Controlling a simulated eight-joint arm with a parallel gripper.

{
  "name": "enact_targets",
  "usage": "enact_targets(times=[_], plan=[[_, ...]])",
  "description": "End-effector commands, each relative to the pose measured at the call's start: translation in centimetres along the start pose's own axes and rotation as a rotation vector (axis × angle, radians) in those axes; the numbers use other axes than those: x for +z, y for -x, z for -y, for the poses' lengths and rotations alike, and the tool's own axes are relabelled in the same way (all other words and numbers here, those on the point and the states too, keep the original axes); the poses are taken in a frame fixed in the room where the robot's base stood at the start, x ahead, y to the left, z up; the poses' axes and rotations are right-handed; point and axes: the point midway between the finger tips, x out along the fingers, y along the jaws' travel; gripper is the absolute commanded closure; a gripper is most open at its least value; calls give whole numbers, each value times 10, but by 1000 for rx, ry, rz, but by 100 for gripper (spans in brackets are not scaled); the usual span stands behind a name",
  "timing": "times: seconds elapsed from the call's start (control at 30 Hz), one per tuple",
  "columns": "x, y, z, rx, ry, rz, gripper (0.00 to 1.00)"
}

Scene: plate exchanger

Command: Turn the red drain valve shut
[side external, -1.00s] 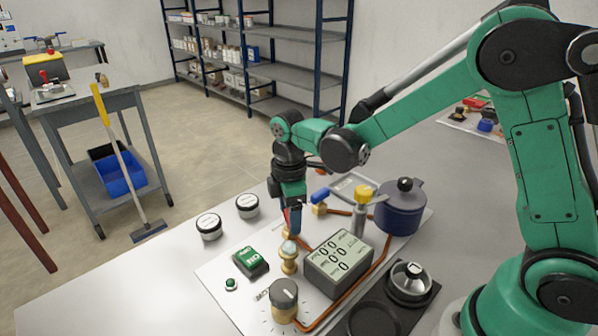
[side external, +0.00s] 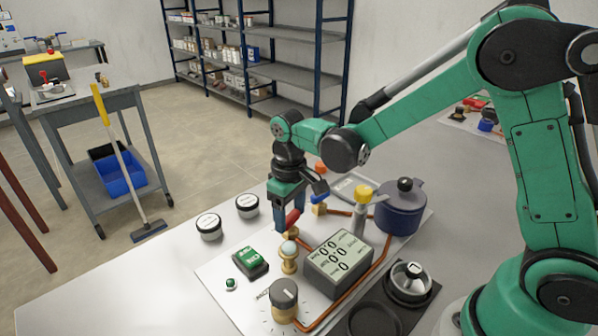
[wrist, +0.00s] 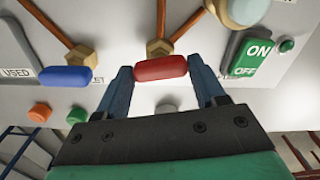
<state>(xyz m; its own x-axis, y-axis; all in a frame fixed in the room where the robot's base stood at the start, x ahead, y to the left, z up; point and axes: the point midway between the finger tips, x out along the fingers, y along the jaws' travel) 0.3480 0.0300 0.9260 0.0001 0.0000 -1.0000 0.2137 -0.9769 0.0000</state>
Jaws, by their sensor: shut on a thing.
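The red drain valve handle (wrist: 160,68) sits beside a brass hex fitting (wrist: 161,48) in the wrist view, with its long side running from one finger to the other. In the side view the red handle (side external: 292,218) shows partly beside my fingers. My gripper (wrist: 161,72) has one blue finger at each end of the handle and is shut on it. My gripper (side external: 287,221) points down at the panel in the side view. The valve's stem under the handle is hidden.
A blue valve handle (wrist: 66,76) lies close to my left finger. A green ON/OFF switch (wrist: 250,56) is on the right. A display box (side external: 338,263), a yellow-topped valve (side external: 362,194) and a dark pot (side external: 401,208) stand close by. Copper pipes cross the panel.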

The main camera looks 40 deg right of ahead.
Motion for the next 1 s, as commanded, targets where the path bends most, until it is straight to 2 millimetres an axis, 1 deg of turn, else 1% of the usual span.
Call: enact_targets(times=[0.2,0.4,0.97,1.0], plan=[[0,0,0,0,-129,1,90],[0,0,0,0,-201,1,90],[0,0,0,0,-233,1,90],[0,0,0,0,-233,1,34]])
